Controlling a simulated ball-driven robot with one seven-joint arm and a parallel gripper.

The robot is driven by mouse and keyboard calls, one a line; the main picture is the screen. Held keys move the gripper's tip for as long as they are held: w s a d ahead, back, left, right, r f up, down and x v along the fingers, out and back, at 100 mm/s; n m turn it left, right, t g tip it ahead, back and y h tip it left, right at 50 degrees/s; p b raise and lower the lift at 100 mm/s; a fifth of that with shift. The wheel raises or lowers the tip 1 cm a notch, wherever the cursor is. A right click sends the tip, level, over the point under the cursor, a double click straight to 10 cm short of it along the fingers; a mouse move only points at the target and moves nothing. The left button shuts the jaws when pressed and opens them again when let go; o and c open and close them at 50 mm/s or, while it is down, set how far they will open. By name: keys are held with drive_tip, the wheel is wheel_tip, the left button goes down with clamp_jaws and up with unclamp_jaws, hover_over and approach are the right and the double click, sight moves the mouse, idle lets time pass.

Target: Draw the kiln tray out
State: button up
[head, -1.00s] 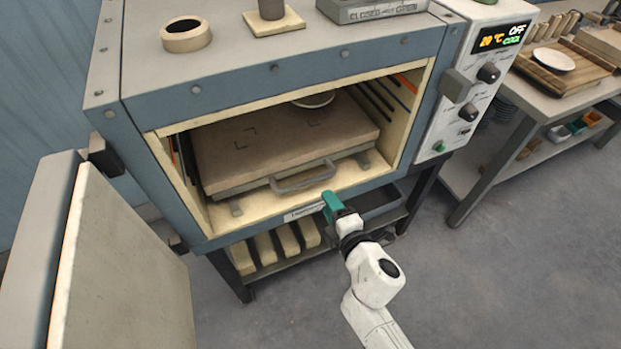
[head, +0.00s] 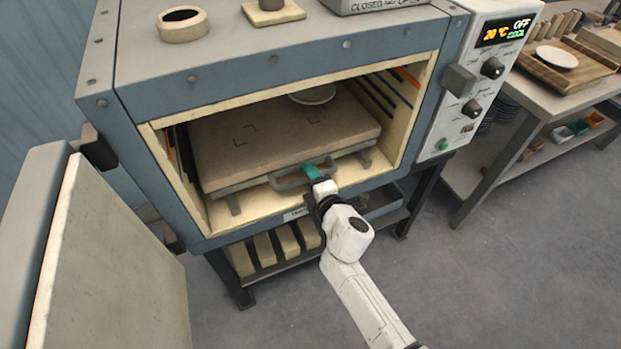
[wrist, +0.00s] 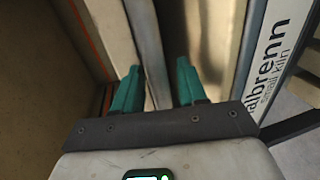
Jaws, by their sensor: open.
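The kiln tray (head: 290,135) is a flat brown slab on a grey frame, lying inside the open kiln chamber. Its grey loop handle (head: 285,184) sticks out at the front, above the pale sill. My gripper (head: 312,170) with teal fingers is at the right part of the handle. In the wrist view the fingers (wrist: 158,75) are open, with a grey bar, seemingly the handle (wrist: 146,40), running between them. I cannot tell whether either finger touches it. A white dish (head: 312,95) sits at the back of the tray, partly hidden by the kiln's top edge.
The kiln door (head: 120,260) stands swung open at the left. The control panel (head: 482,80) is on the kiln's right side. A bench (head: 515,95) with a board and plate stands at the right. The floor (head: 470,270) in front is clear.

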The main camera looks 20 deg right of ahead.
clamp_jaws()
idle(0.3)
idle(0.3)
